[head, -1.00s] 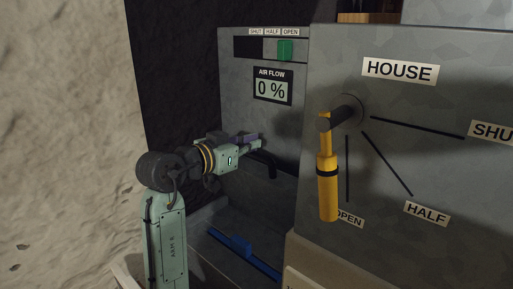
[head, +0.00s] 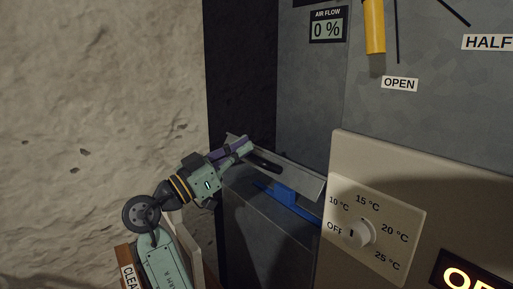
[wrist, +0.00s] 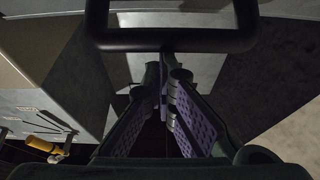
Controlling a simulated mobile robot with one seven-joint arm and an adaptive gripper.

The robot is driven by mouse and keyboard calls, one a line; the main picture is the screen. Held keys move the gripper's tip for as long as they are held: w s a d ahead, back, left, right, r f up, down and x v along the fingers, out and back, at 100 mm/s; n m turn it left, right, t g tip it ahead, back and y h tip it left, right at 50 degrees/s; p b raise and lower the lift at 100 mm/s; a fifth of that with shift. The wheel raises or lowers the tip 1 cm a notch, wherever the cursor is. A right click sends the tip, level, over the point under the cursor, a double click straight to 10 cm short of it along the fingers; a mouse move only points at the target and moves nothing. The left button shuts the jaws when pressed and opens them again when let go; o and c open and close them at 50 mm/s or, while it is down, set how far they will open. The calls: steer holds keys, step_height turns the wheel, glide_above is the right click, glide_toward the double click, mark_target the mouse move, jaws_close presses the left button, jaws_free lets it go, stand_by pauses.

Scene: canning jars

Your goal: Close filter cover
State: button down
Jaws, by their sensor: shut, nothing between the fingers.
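The grey filter cover (head: 303,181) is a flap on the left part of the cabinet in the head view, with a black bar handle (head: 266,163). It looks tilted over the blue filter part (head: 287,199), which shows below it. My gripper (head: 247,147) is at the cover's far left end, close to the handle. Its purple fingers are shut and empty. In the wrist view the black handle (wrist: 170,42) crosses just beyond the fingertips (wrist: 164,84). I cannot tell whether they touch the cover.
A rough rock wall (head: 90,110) rises at the left. The yellow lever (head: 374,30) hangs at OPEN. A beige panel with a temperature dial (head: 358,234) stands close on the right. The air flow display (head: 327,28) reads 0 %.

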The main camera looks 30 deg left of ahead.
steer(key=f+b, duration=0.1)
steer(key=s+f, duration=0.1)
steer(key=f, duration=0.1)
steer(key=shift+s+a+f+b, duration=0.2)
steer(key=shift+f+b, duration=0.05)
steer(key=shift+b, duration=0.1)
stand_by(0.8)
stand_by(0.5)
